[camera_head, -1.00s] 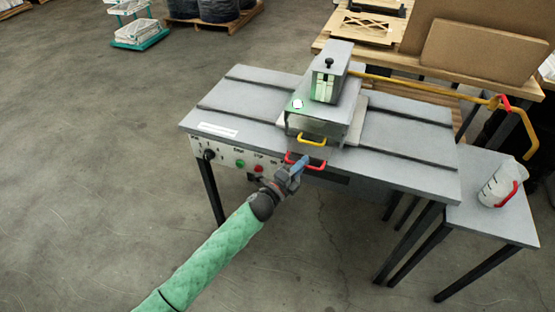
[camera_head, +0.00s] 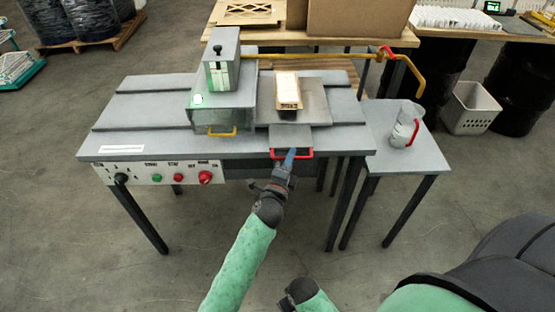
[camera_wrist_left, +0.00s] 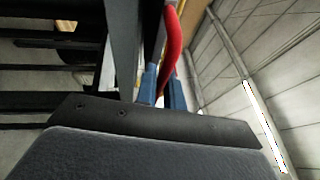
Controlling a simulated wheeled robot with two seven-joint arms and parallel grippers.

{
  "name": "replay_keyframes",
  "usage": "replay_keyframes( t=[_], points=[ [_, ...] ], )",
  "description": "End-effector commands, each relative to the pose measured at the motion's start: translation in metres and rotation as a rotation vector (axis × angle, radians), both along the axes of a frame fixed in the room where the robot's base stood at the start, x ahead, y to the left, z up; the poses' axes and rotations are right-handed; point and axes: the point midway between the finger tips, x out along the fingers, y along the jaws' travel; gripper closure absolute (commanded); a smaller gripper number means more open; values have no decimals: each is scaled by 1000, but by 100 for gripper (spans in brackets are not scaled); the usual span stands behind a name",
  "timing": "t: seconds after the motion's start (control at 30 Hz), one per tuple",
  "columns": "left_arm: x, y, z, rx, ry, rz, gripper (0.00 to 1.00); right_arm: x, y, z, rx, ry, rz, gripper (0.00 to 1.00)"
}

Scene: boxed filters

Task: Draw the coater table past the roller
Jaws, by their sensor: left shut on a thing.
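The coater table, a grey sliding plate (camera_head: 312,104), sits on the bench to the right of the grey roller housing (camera_head: 222,100). A cream-topped box (camera_head: 288,90) rests on it. The plate's red handle (camera_head: 274,154) is at its front edge. My left gripper (camera_head: 290,156) is shut on this handle. In the left wrist view the red handle (camera_wrist_left: 170,45) runs up between the blue fingertips (camera_wrist_left: 163,85). The roller itself is hidden inside the housing. The fingers of my right gripper do not show; only parts of that arm appear at the bottom.
The bench front (camera_head: 150,173) carries a dial and buttons. A yellow bar (camera_head: 320,57) reaches right from the housing. A lower side table (camera_head: 425,158) holds a jug (camera_head: 405,128) with a red handle. Open floor lies in front.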

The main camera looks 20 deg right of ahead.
Motion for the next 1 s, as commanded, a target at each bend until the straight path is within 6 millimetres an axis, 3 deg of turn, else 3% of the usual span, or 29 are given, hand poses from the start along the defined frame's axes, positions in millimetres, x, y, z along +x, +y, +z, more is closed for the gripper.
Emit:
replay_keyframes(
  t=[0.5, 0.53, 0.6, 0.63, 1.0],
  points=[
    [-2, -7, -1, 1, 1, 0, 100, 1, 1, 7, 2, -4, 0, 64],
    [-2, -7, -1, 1, 1, 0, 84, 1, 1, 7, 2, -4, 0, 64],
    [-2, -7, -1, 1, 1, 0, 71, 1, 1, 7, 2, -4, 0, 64],
    [-2, -7, -1, 1, 1, 0, 68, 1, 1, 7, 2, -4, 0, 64],
    [-6, -3, -3, 1, 1, 0, 68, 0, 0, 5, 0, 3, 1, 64]
  ],
)
